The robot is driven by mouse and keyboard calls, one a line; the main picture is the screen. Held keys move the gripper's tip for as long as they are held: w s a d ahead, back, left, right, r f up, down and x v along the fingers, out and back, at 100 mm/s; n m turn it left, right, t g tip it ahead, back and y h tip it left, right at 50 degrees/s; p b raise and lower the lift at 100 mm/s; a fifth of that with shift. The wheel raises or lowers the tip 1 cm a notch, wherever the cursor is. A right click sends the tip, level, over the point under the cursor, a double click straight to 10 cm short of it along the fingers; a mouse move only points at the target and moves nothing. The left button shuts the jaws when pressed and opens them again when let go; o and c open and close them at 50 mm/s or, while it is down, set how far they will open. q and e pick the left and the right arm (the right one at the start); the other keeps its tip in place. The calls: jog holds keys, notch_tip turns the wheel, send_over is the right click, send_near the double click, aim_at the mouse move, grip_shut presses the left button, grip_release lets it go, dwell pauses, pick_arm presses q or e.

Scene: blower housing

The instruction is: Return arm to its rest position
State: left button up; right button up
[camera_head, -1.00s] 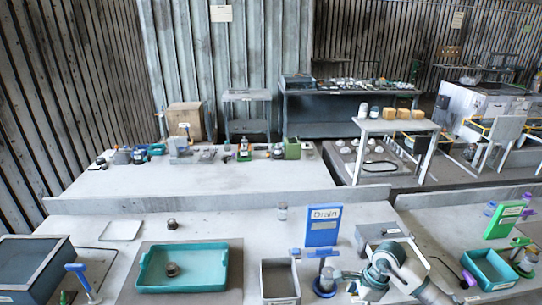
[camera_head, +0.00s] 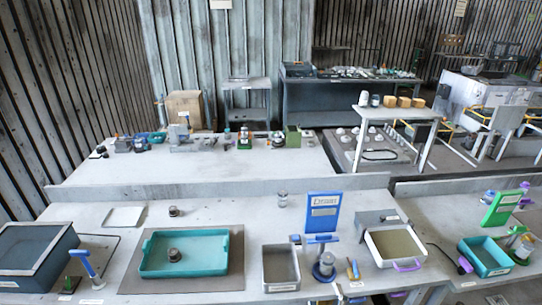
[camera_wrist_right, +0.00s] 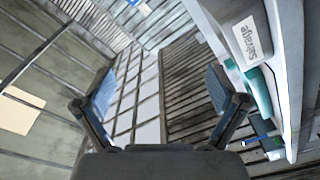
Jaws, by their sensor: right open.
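My right gripper (camera_wrist_right: 160,80) shows in the right wrist view, with its two fingers spread wide and nothing between them. It points past the workbench edge (camera_wrist_right: 292,60) at the right, toward the ribbed wall. In the head view the right arm no longer lies over the workbench (camera_head: 300,210); I cannot make out the gripper there. My left gripper is in neither view. A teal tray (camera_head: 210,267) with a small dark round part (camera_head: 174,255) in it sits on the bench.
On the bench stand a grey bin (camera_head: 281,286), a blue Drain sign (camera_head: 322,212), a blue-handled tool on a round base (camera_head: 324,268) and a beige-filled tray (camera_head: 397,244). A dark box (camera_head: 35,255) is at left. A white salvage label (camera_wrist_right: 252,40) shows in the wrist view.

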jog(key=s+d+f+m+g+h, duration=0.2)
jog(key=s+d+f+m+g, duration=0.15)
jog(key=s+f, duration=0.35)
jog(key=s+d+f+m+g+h, duration=0.15)
jog(key=s+f+m+g, duration=0.3)
jog(key=f, duration=0.45)
jog(key=s+d+f+m+g, duration=0.1)
jog(key=s+f+g, duration=0.2)
jog(key=s, duration=0.5)
jog(key=s+f+m+g, duration=0.1)
jog(key=s+f+g, duration=0.3)
jog(key=s, duration=0.3)
notch_tip(320, 180, down, 25)
jog(key=s+g, duration=0.1)
jog(key=s, duration=0.1)
jog(key=s+d+f+g, duration=0.1)
jog(key=s+d+f, duration=0.1)
jog(key=s+f, duration=1)
notch_tip(320, 180, down, 2)
jog(key=shift+s+f+y, duration=0.15)
jog(key=shift+s+y, duration=0.15)
jog(key=shift+y, duration=0.15)
